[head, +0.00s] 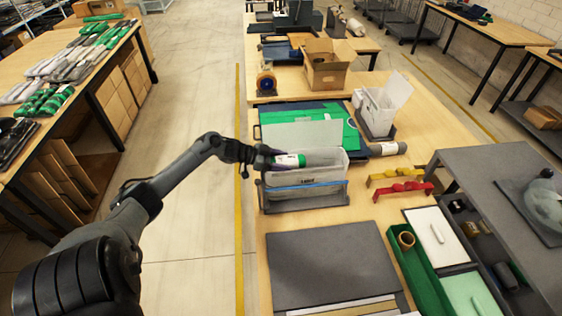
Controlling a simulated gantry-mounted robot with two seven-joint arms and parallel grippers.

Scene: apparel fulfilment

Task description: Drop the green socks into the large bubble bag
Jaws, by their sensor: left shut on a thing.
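The green socks (297,160), a small roll with a white label band, are held in my left gripper (272,157). The gripper is shut on one end of them. A large pale bubble bag (320,176) stands open in a grey holder (305,199) on the bench, with its flap raised at the back. The socks are at the bag's mouth, over its left part; I cannot tell how far they are above or inside the rim. My right gripper is not in view.
A smaller white bag (377,110) stands in another holder behind at the right. A dark grey board (330,262) lies in front. An open carton (326,66) stands further back.

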